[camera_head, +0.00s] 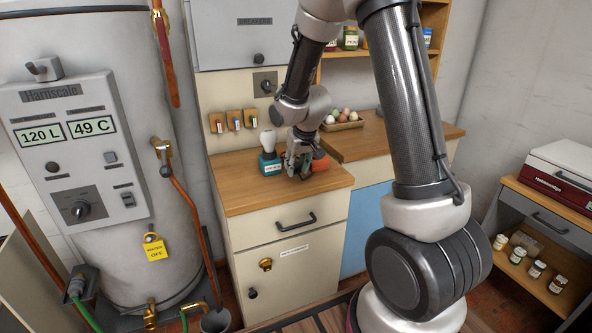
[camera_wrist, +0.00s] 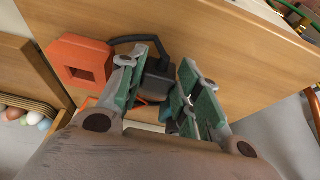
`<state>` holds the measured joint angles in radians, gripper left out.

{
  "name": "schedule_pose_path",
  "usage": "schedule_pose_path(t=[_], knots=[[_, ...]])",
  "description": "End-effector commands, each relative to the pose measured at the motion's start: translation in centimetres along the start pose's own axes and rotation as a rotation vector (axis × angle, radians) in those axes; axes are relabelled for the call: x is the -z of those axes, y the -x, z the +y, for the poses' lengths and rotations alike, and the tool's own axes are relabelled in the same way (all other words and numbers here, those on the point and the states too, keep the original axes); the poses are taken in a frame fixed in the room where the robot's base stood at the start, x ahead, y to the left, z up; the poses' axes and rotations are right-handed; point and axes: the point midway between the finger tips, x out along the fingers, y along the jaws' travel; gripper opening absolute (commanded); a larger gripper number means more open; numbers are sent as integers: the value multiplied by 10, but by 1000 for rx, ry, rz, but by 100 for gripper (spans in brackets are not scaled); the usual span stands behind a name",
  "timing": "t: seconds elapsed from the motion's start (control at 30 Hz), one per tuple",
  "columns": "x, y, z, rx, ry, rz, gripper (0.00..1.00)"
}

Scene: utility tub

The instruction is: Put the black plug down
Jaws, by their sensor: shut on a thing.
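The black plug (camera_wrist: 158,82) is between the two green-padded fingers of my gripper (camera_wrist: 164,92) in the wrist view, with the wooden counter top behind it. A black cord runs from it toward an orange block (camera_wrist: 78,62) with a square opening. In the head view my gripper (camera_head: 299,163) is low over the wooden counter (camera_head: 245,200), and the plug is hard to make out there. The orange block (camera_head: 321,162) is just right of my gripper. I cannot tell whether the plug touches the counter.
A teal box with a white knob (camera_head: 269,163) stands just left of my gripper. A tray of eggs (camera_head: 342,122) is on the wooden surface behind to the right. The front left part of the counter is clear. The boiler (camera_head: 90,220) stands at the left.

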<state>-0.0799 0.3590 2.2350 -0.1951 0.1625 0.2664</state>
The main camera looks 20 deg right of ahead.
Motion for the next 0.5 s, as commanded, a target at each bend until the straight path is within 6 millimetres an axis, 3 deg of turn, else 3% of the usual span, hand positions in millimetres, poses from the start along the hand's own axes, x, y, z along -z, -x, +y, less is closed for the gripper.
schedule_pose_path(t=[0.1,0.47,0.5], knots=[[-6,-13,0,1,1,-2,10],[-7,-17,0,0,1,0,10],[-7,-18,0,0,0,1,37]])
